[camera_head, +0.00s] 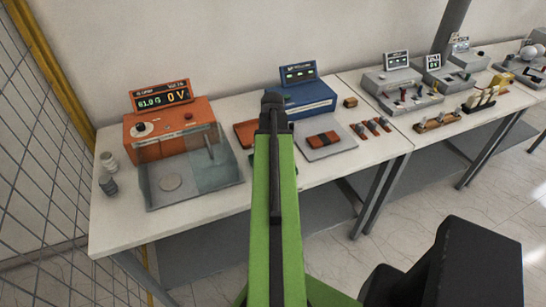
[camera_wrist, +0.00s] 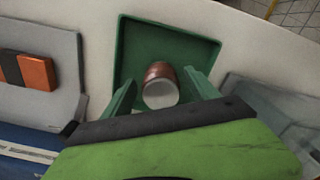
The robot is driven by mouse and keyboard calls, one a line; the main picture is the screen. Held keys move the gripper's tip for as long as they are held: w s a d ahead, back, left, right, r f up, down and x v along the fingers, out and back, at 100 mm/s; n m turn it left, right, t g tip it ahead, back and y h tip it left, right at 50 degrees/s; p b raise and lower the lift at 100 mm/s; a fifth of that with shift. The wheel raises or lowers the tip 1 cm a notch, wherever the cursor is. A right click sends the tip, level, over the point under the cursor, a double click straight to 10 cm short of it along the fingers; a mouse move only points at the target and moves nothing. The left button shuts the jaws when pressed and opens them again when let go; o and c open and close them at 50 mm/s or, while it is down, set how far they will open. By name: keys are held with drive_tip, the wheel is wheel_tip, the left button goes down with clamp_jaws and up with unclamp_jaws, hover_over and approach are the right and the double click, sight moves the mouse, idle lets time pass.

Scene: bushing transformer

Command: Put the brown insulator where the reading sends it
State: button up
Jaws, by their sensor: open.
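The brown insulator (camera_wrist: 158,72), a short brown cylinder with a pale round end, is on a square green tray (camera_wrist: 135,38) in the wrist view. My gripper (camera_wrist: 160,82) is open, its green fingers on either side of the insulator; I cannot tell if they touch it. In the head view my green arm hides the insulator, and my gripper (camera_head: 273,100) shows only from behind. The orange meter (camera_head: 165,143) stands at the left, its display (camera_head: 163,95) showing "0 V" at right and a smaller figure like "61.0 G" at left.
A clear-walled box (camera_head: 192,180) with a round disc inside stands before the orange meter. A white (camera_head: 109,160) and a grey (camera_head: 108,184) small cylinder stand left of it. A blue instrument (camera_head: 307,98) and a grey mat (camera_head: 335,150) with a brown block lie right of my arm.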

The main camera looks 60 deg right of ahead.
wheel_tip(320, 180, up, 11)
drive_tip(key=p, duration=0.9)
drive_tip(key=shift+p, duration=0.4)
drive_tip(key=shift+f, duration=0.1)
drive_tip(key=shift+s+f, duration=0.1)
